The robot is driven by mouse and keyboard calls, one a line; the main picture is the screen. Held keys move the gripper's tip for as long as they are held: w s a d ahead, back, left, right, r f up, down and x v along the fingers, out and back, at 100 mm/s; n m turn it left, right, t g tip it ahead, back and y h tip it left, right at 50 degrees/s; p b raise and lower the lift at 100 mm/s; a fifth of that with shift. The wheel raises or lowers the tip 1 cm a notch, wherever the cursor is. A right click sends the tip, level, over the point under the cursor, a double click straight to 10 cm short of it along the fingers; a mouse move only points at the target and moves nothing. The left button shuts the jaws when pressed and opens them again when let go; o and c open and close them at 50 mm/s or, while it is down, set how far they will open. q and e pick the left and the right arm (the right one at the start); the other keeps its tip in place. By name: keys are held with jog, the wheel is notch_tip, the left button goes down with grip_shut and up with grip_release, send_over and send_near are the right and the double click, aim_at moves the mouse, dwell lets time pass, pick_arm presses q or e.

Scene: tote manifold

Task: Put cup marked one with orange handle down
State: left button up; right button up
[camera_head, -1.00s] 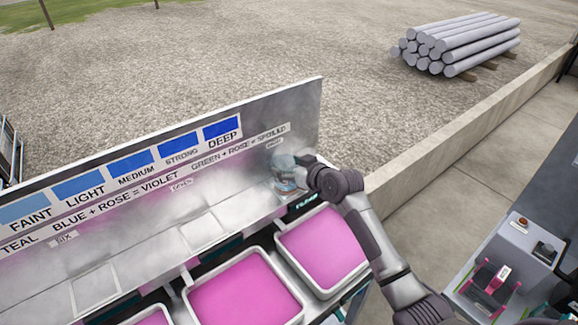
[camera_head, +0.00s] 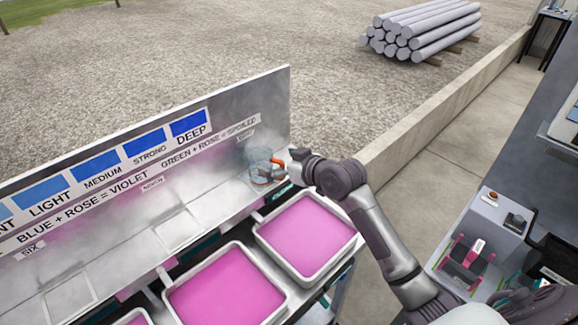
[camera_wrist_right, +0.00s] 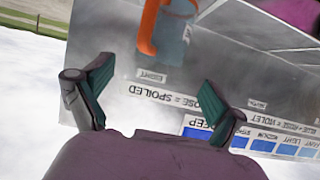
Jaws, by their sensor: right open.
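A translucent bluish cup (camera_head: 259,168) with an orange handle (camera_head: 277,163) stands on the metal ledge near its right end, against the upright panel. No number on it is legible. In the right wrist view the cup (camera_wrist_right: 174,45) and its orange handle (camera_wrist_right: 148,28) show beyond the fingers, cut by the top edge. My right gripper (camera_head: 292,164) is just right of the handle; it also shows in the wrist view (camera_wrist_right: 158,76), with its fingers apart and nothing between them. My left gripper is out of view.
White-rimmed trays of pink liquid (camera_head: 305,192) line the front below the ledge. The metal panel (camera_head: 272,92) with blue swatches rises behind. Outlined places on the ledge (camera_head: 180,229) left of the cup are empty. A bench (camera_head: 488,226) with devices stands at right.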

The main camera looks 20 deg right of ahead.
jog(key=shift+v, duration=2.3)
